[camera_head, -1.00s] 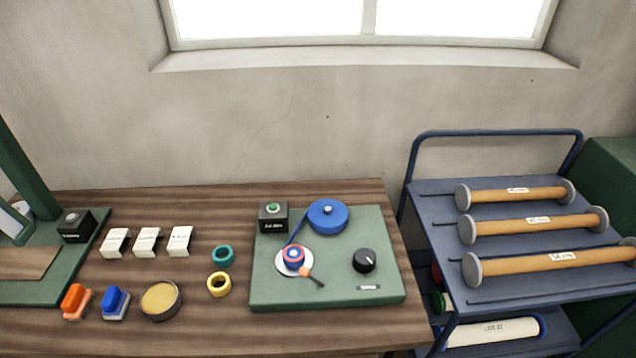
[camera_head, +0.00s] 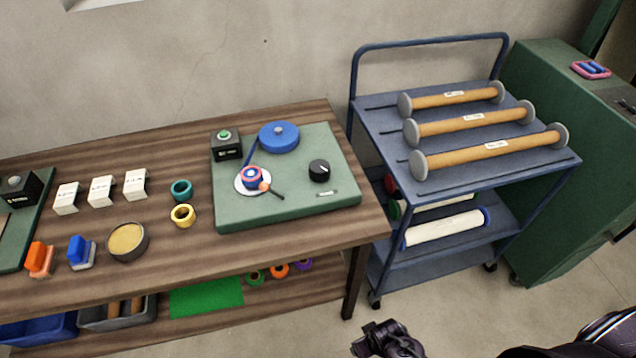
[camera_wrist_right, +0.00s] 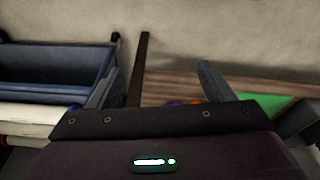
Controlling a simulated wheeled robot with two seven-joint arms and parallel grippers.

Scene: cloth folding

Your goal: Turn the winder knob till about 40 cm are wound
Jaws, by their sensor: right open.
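The winder is a green board (camera_head: 290,212) on the wooden bench. A blue reel (camera_head: 279,138) sits at its back, and a blue strip runs from it to a small red and blue roll (camera_head: 252,178) on a white disc. A dark arm with an orange ball (camera_head: 264,187) shows beside the roll. A round black knob (camera_head: 319,171) with a white mark stands on the board's right side. My right gripper (camera_head: 388,340) is low in front of the bench, well away from the winder. Its fingers are apart and empty in the wrist view (camera_wrist_right: 158,82). My left gripper is out of view.
A black box with a green button (camera_head: 226,145) stands at the board's back left. Teal (camera_head: 181,190) and yellow (camera_head: 183,215) rings lie left of the board. A blue cart (camera_head: 385,108) with several rollers stands right of the bench. Open floor lies in front of the cart.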

